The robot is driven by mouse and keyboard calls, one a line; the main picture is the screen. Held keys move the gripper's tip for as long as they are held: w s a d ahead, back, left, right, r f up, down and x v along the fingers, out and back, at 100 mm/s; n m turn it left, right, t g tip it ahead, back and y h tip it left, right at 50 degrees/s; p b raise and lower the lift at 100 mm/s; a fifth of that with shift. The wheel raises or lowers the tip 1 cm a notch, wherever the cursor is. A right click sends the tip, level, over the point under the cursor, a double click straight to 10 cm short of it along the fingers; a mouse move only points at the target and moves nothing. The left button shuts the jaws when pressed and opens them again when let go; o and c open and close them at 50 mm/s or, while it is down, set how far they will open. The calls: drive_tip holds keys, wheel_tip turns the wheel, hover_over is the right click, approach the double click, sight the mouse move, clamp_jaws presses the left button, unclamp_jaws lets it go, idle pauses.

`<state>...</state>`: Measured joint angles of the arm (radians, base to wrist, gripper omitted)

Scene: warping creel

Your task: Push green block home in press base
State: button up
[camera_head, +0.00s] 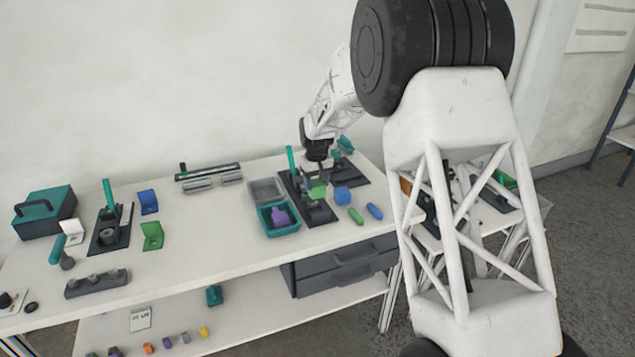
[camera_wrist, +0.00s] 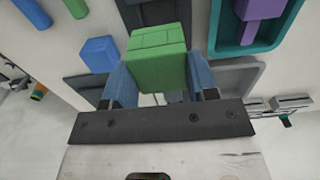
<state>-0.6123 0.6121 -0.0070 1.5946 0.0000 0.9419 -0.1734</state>
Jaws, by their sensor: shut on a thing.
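The green block (camera_wrist: 157,52) is between the two blue-grey fingers of my gripper (camera_wrist: 160,85) in the wrist view, which is shut on it. In the head view the green block (camera_head: 317,189) shows over the dark press base (camera_head: 322,213), below my gripper (camera_head: 317,172). The press base has a teal upright handle (camera_head: 291,160). In the wrist view a dark part of the base (camera_wrist: 155,12) lies behind the block. I cannot tell whether the block touches the base or how deep it sits.
A blue block (camera_head: 342,195) stands just right of the press base. A teal tray (camera_head: 268,226) with a purple part (camera_head: 280,217) and a grey tray (camera_head: 264,190) are to its left. Green (camera_head: 356,216) and blue (camera_head: 375,211) pieces lie to the right. The table's middle is clear.

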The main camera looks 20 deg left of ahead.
sight(317, 198)
drive_tip(key=shift+f, duration=0.15)
drive_tip(key=shift+f, duration=2.25)
drive_tip(key=shift+f, duration=0.45)
drive_tip(key=shift+f, duration=0.5)
drive_tip(key=shift+f, duration=0.7)
idle(0.6)
drive_tip(key=o, duration=1.3)
drive_tip(key=shift+c, duration=0.2)
drive_tip(key=shift+r, duration=0.15)
drive_tip(key=shift+r, duration=3.35)
